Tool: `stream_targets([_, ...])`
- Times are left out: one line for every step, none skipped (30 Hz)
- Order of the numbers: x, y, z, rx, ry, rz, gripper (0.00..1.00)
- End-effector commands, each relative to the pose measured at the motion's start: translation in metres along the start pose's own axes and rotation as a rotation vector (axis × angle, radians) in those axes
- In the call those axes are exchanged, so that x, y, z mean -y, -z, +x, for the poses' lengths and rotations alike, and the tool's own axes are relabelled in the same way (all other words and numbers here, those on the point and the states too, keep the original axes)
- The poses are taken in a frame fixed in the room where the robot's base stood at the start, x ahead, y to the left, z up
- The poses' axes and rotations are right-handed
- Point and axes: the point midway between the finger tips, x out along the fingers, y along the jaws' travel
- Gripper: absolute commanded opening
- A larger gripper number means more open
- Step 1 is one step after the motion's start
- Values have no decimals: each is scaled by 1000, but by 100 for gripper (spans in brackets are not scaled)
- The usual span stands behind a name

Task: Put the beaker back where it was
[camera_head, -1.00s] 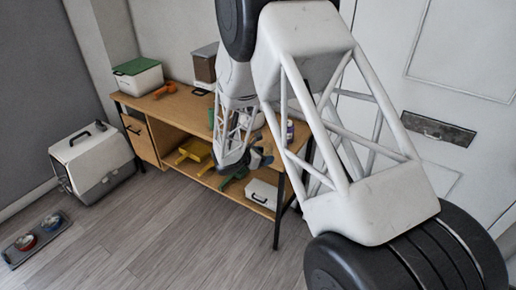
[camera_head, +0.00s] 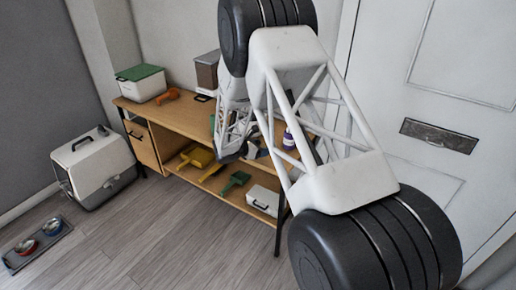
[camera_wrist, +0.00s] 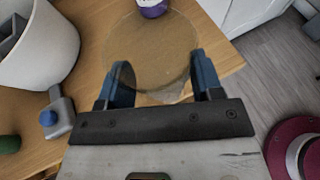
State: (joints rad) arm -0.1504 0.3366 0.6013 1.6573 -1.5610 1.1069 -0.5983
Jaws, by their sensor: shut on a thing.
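The beaker (camera_wrist: 150,45) is a clear, round vessel, seen from above in the wrist view. My gripper (camera_wrist: 163,78), with its blue fingers, is shut on it, one finger on each side. The wooden bench top shows through and around the beaker; I cannot tell whether its base touches the wood. In the head view my gripper is over the right part of the bench (camera_head: 180,117), largely behind my own arm, and the beaker cannot be made out there.
A purple-and-white bottle (camera_wrist: 152,8) stands just beyond the beaker. A white pot (camera_wrist: 38,50) and a grey item with a blue knob (camera_wrist: 52,117) are to the left. The bench's right edge is close. A green-lidded box (camera_head: 140,83) stands at the bench's far left.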

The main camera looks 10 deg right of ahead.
Motion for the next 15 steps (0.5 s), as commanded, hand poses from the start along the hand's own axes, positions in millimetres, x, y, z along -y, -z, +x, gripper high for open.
stream_targets([-7,1,4,0,1,-1,35])
stream_targets([-11,0,6,0,1,-1,35])
stream_targets([-16,0,8,0,0,0,35])
stream_targets([-20,-1,10,0,0,0,35])
stream_targets([-24,-1,12,0,0,0,35])
stream_targets([-30,-2,14,0,0,0,35])
stream_targets([-34,-2,16,0,0,0,35])
stream_targets([-37,-3,17,0,0,0,35])
stream_targets([-41,-3,19,0,0,-1,35])
stream_targets([-43,-3,20,0,0,-1,35])
stream_targets([-46,-3,22,0,0,-1,35])
stream_targets([-48,-3,23,0,-1,-1,35])
stream_targets([-50,-3,23,0,-1,-1,35])
stream_targets([-51,-4,24,0,-1,-1,35])
stream_targets([-52,-4,24,0,-1,-1,35])
